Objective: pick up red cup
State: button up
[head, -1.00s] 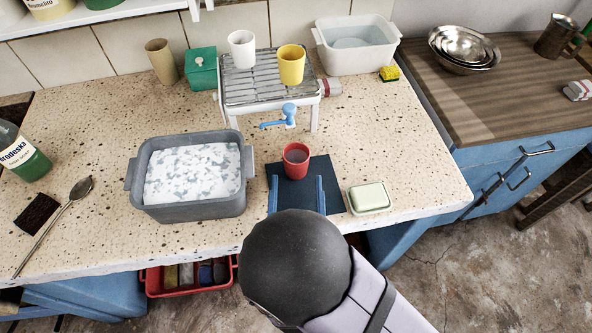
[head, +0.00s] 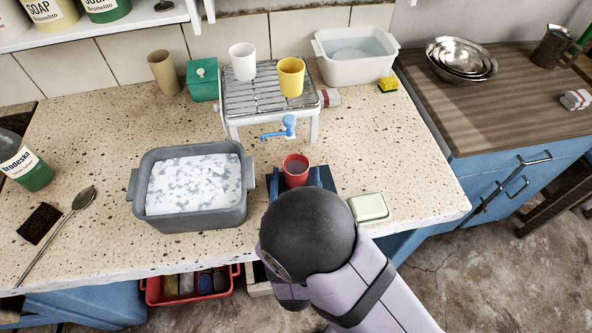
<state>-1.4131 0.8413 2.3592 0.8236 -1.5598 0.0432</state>
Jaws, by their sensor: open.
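My gripper (head: 294,177) is open, with one blue finger showing on each side of the cup's lower part. The cup looks to be between the fingers, but I cannot tell whether they touch it.
A grey basin of suds (head: 190,215) stands close on the left. A soap dish (head: 368,207) lies on the right. Behind is a metal rack (head: 250,98) with a white cup (head: 242,60), a yellow cup (head: 291,78) and a blue tap (head: 288,125).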

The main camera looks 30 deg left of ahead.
jog(key=shift+x, duration=0.75)
jog(key=c, duration=1.3)
jog(key=shift+r, duration=0.25)
notch_tip(320, 180, up, 10)
jog(key=shift+f+p, duration=0.15)
jog(key=shift+p, duration=0.2)
